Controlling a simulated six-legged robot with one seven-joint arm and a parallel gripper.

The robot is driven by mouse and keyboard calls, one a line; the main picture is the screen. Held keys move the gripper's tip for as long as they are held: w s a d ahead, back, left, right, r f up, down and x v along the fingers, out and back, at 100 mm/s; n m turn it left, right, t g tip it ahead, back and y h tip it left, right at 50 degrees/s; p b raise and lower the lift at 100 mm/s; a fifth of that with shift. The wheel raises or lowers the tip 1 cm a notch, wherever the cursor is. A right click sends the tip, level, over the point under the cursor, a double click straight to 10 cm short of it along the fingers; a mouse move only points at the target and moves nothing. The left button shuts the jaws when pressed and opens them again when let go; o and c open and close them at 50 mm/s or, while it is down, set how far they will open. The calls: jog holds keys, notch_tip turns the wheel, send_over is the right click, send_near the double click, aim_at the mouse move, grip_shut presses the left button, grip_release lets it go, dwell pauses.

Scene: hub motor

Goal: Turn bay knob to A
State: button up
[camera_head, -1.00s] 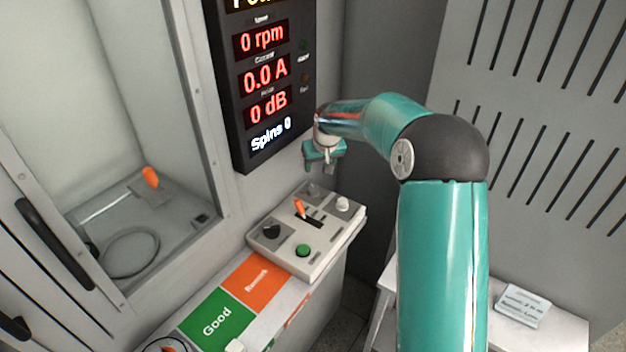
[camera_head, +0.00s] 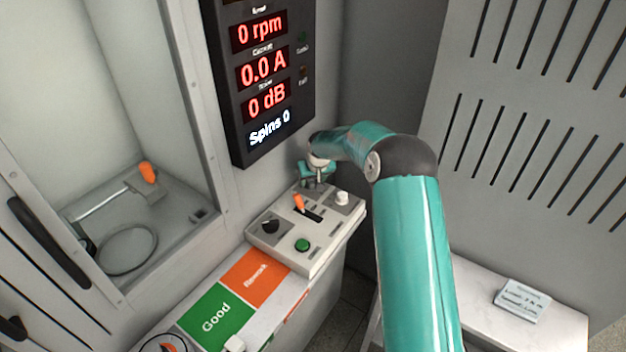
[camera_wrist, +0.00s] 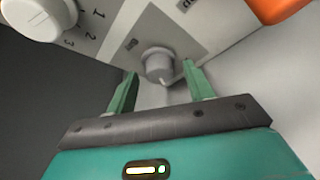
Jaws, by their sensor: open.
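A small grey knob (camera_wrist: 158,64) sits on a grey plate of the control panel (camera_head: 288,255), at the panel's back corner. A thin pointer shows on its lower right side. The short label beside it is too small to read surely, so I cannot tell its setting. My gripper (camera_wrist: 160,77) is open and empty, with the knob between or just beyond its two green fingertips; contact is not clear. In the head view my gripper (camera_head: 315,180) is low over that corner and hides most of the knob.
The panel also carries a white knob (camera_head: 342,198) numbered 1 to 3, an orange lever (camera_head: 299,202), a black knob (camera_head: 270,224) and a green button (camera_head: 302,245). The display (camera_head: 265,85) stands close behind my gripper, reading 0 rpm.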

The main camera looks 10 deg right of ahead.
jog(key=shift+w+f, duration=0.15)
jog(key=c, duration=1)
jog(key=shift+n, duration=0.3)
jog(key=shift+o, duration=0.2)
jog(key=n+y, duration=0.1)
jog(key=n, duration=0.2)
jog(key=n+y, duration=0.1)
jog(key=n, duration=0.2)
jog(key=shift+w+d+g, duration=0.1)
jog(key=shift+d+g, duration=0.1)
jog(key=shift+g, duration=0.2)
jog(key=n+g, duration=0.1)
jog(key=n, duration=0.1)
jog(key=n+y, duration=0.1)
jog(key=n, duration=0.2)
jog(key=shift+w+g+y, duration=0.1)
jog(key=shift+g+y, duration=0.2)
jog(key=shift+g, duration=0.1)
jog(key=shift+n, duration=0.3)
